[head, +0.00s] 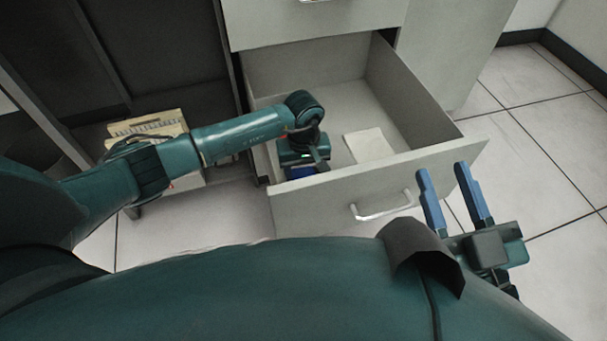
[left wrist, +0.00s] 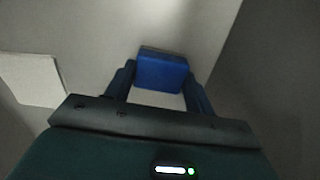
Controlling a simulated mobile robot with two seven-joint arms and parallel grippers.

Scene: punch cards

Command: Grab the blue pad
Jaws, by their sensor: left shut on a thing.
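The blue pad (left wrist: 162,72) shows between the fingertips of my left gripper (left wrist: 160,85) in the left wrist view. The gripper is shut on it inside the open drawer. In the head view my left gripper (head: 303,165) reaches down into the drawer's near left part, and a bit of blue shows below it; the wrist hides most of the pad. My right gripper (head: 455,195) is open and empty, outside the drawer at the right, with its two blue fingers apart.
The open grey drawer (head: 435,110) has a front panel with a metal handle (head: 383,208). A pale flat pad (head: 370,145) lies on the drawer floor, right of my left gripper. A beige box-like object (head: 150,128) stands at the left. Tiled floor is clear at right.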

